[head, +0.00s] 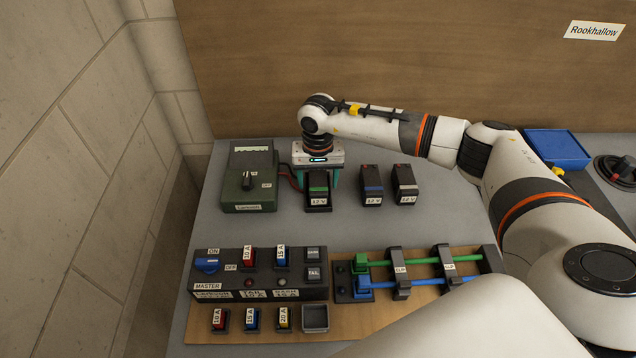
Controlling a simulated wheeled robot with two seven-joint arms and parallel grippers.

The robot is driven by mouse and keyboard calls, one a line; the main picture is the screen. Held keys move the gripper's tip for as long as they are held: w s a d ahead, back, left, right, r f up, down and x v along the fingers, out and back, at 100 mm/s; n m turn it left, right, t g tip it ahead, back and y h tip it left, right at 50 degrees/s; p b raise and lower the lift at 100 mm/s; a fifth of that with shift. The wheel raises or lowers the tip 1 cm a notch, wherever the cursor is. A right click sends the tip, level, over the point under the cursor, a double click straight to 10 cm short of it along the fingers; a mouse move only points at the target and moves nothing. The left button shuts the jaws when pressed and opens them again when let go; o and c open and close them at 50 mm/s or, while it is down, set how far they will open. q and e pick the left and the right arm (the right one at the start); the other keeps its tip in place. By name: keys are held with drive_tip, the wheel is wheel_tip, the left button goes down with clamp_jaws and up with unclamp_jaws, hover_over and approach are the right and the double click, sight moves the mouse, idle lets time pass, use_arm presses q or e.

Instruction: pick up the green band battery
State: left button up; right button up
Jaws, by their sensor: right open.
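The green band battery (318,199) is a small dark block with a green stripe and a "12 V" label. It stands upright on the grey bench top. My right gripper (317,176) is over the back of it, pointing down, with teal fingers apart on either side of its upper part. I cannot tell whether the fingers touch it. The gripper body hides the battery's rear top. My left gripper is not in view.
A blue band battery (372,190) and a grey band battery (405,190) stand to the right. A green box with a knob (249,186) is close on the left. The switch panel (262,293) and green and blue rods (420,260) lie in front. A blue tray (557,147) is far right.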

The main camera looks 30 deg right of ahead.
clamp_jaws()
drive_tip(key=shift+r, duration=0.1)
drive_tip(key=shift+w, duration=0.1)
